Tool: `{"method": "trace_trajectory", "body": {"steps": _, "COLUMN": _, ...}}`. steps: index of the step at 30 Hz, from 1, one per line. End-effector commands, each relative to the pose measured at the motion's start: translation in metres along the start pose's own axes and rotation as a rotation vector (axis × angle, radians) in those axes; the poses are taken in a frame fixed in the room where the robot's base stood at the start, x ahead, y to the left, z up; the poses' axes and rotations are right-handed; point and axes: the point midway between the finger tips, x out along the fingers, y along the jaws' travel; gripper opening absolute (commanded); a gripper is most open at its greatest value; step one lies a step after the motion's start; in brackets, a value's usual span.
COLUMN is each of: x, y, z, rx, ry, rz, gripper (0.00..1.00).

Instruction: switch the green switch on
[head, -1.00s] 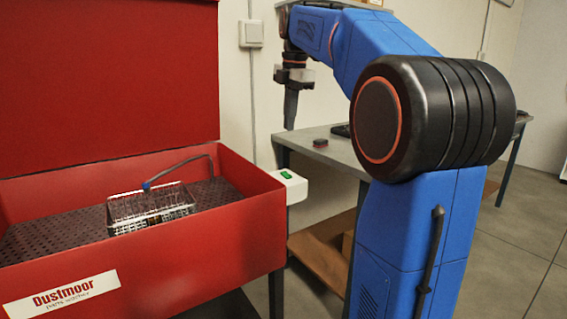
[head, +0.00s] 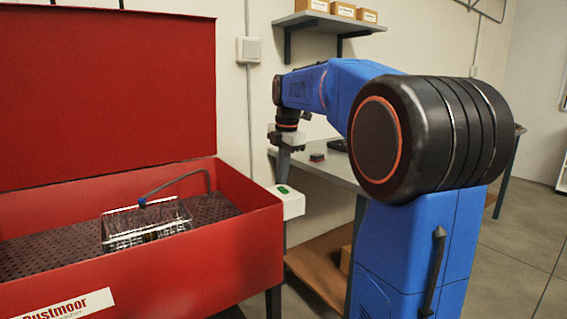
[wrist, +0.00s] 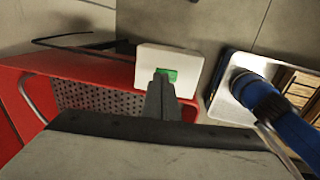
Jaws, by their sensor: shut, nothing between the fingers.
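The green switch (head: 283,189) sits on top of a white box (head: 293,204) at the right end of the red parts washer (head: 150,272). In the wrist view the green switch (wrist: 171,74) shows on the white box (wrist: 152,60), partly covered by my fingers. My gripper (head: 283,178) points down with its fingers shut and empty. The fingertips are right over the switch; I cannot tell whether they touch it. In the wrist view my gripper (wrist: 160,78) overlaps the switch's left part. I cannot tell which way the switch is set.
The washer's red lid (head: 105,85) stands open. A wire basket (head: 125,228) sits inside, with a blue-tipped hose (head: 170,184) above it. A grey workbench (head: 325,172) stands behind my arm, with a small dark object (head: 317,157) on it. A wall shelf (head: 330,24) holds boxes.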

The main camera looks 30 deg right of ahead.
Motion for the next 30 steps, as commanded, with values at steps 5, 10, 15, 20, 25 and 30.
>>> {"method": "trace_trajectory", "body": {"steps": 5, "x": 0.011, "y": 0.000, "z": 0.000, "rx": 0.000, "ry": 0.000, "rz": 0.000, "gripper": 0.00}}
{"method": "trace_trajectory", "body": {"steps": 10, "x": 0.013, "y": 0.000, "z": 0.000, "rx": 0.000, "ry": 0.000, "rz": 0.000, "gripper": 0.00}}
{"method": "trace_trajectory", "body": {"steps": 15, "x": 0.013, "y": 0.000, "z": 0.000, "rx": 0.000, "ry": 0.000, "rz": 0.000, "gripper": 0.00}}
{"method": "trace_trajectory", "body": {"steps": 20, "x": 0.014, "y": 0.001, "z": 0.000, "rx": -0.001, "ry": 0.000, "rz": -0.015, "gripper": 0.00}}
{"method": "trace_trajectory", "body": {"steps": 25, "x": 0.021, "y": 0.004, "z": 0.000, "rx": -0.001, "ry": 0.001, "rz": -0.080, "gripper": 0.00}}
{"method": "trace_trajectory", "body": {"steps": 30, "x": 0.028, "y": 0.009, "z": 0.000, "rx": 0.000, "ry": 0.002, "rz": -0.116, "gripper": 0.00}}
